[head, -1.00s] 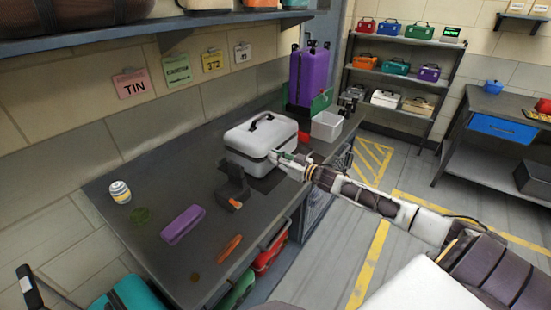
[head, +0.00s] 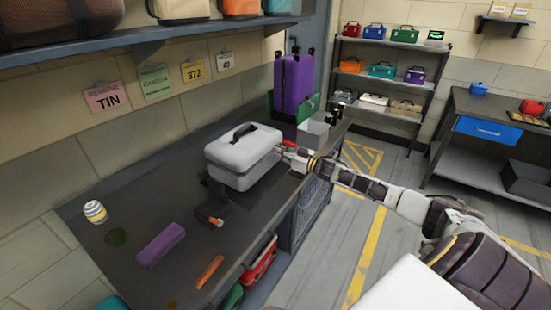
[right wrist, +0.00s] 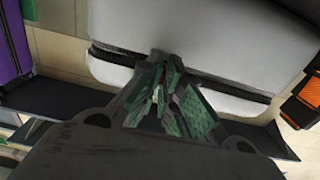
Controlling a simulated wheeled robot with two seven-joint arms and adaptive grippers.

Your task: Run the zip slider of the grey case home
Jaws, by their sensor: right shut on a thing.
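The grey case (head: 243,150) is light grey with a black top handle and stands shut on the dark bench. A dark zip seam runs around its side and shows in the right wrist view, where the case (right wrist: 200,35) fills the top. My right gripper (head: 284,147) is at the case's right-hand side, level with the seam. In the right wrist view the gripper's green-padded fingers (right wrist: 166,75) are closed together at the seam on the zip slider. My left gripper is not in view.
A purple suitcase (head: 293,83) and a pale open bin (head: 313,132) stand behind the case. A dark holder (head: 212,212) is close in front. A purple block (head: 160,245), an orange strip (head: 210,271) and a striped can (head: 95,211) lie or stand on the near bench.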

